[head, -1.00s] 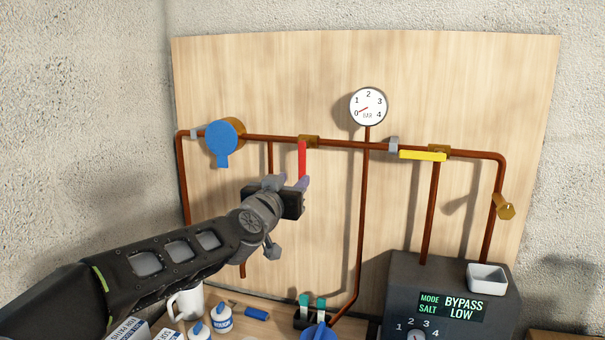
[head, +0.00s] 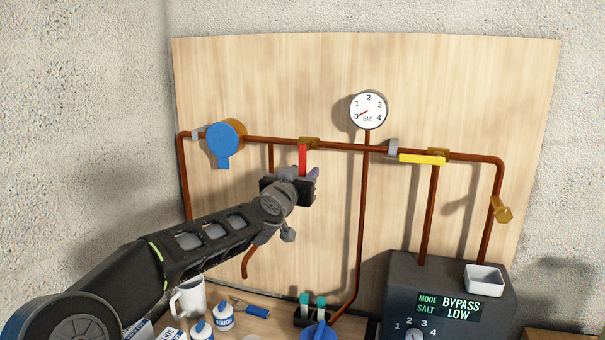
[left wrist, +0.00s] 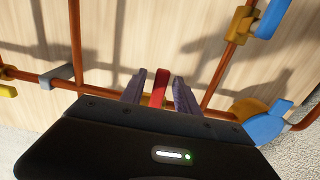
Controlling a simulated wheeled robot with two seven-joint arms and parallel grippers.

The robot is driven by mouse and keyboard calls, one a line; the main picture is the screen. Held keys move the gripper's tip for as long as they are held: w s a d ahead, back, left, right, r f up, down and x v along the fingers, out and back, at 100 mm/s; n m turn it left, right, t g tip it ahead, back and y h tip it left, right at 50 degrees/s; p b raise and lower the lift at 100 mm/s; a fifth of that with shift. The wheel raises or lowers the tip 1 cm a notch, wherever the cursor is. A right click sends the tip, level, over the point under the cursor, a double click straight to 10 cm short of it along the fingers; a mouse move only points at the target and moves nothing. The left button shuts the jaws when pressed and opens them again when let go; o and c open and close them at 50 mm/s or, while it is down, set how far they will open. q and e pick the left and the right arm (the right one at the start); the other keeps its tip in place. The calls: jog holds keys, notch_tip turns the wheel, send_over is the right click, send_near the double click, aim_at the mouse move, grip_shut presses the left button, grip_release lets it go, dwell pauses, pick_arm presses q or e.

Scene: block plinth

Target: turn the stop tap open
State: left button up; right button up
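A brass tap (head: 309,143) sits on the horizontal copper pipe in the head view. Its red lever (head: 302,157) hangs straight down, across the pipe. My left gripper (head: 304,177) is at the lower part of this lever. In the left wrist view the red lever (left wrist: 160,88) stands between the two purple-grey fingers (left wrist: 160,92), with a gap showing on the right side, so the gripper is open around it. The lever's lower end is hidden by the gripper. My right gripper is not in view.
A blue round part (head: 223,141) is left on the pipe, a yellow lever (head: 422,159) right. The gauge (head: 368,111) points near 0. A brass tap with a blue handle (left wrist: 268,18) shows in the wrist view. A mug (head: 188,298) and a grey unit (head: 447,300) stand below.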

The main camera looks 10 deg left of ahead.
pick_arm(q)
grip_shut()
dwell(1.2)
